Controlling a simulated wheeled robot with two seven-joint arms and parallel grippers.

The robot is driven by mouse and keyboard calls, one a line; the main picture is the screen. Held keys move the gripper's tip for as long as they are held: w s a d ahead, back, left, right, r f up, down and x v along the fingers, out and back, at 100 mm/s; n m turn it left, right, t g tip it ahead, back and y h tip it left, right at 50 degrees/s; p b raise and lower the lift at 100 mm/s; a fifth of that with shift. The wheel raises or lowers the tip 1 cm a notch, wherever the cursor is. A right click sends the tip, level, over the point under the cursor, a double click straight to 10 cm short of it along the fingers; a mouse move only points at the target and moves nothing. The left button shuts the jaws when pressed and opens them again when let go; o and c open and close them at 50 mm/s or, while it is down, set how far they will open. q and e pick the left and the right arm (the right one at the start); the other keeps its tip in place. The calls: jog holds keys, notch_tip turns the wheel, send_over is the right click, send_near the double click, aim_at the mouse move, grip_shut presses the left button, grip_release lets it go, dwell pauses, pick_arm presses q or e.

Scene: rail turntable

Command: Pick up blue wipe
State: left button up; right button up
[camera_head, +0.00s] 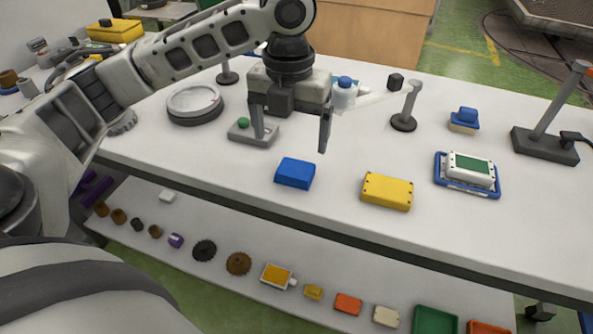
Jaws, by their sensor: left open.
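My left gripper (291,132) is open and empty, pointing down over the white table, with its two fingers spread apart. A blue flat block (295,173) lies on the table just below and nearer than the fingers, apart from them. I cannot tell if it is the blue wipe or a box. A white bottle with a blue cap (345,88) stands behind the gripper, partly hidden, with some light blue showing around it. My right gripper is not in view.
A grey base with a green button (253,134) is beside the left finger. A yellow box (387,191), a white device in a blue tray (468,189) and a dark stand (404,122) are to the right. Several small parts lie on the lower shelf (205,222).

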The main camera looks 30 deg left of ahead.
aim_at(292, 173)
pick_arm(q)
notch_tip(292, 173, down, 10)
jog(key=shift+w+r, duration=0.15)
jog(key=shift+r, duration=0.05)
dwell(0.3)
jog(key=c, duration=1.1)
jog(key=shift+o, duration=0.2)
jog(key=shift+r, duration=0.15)
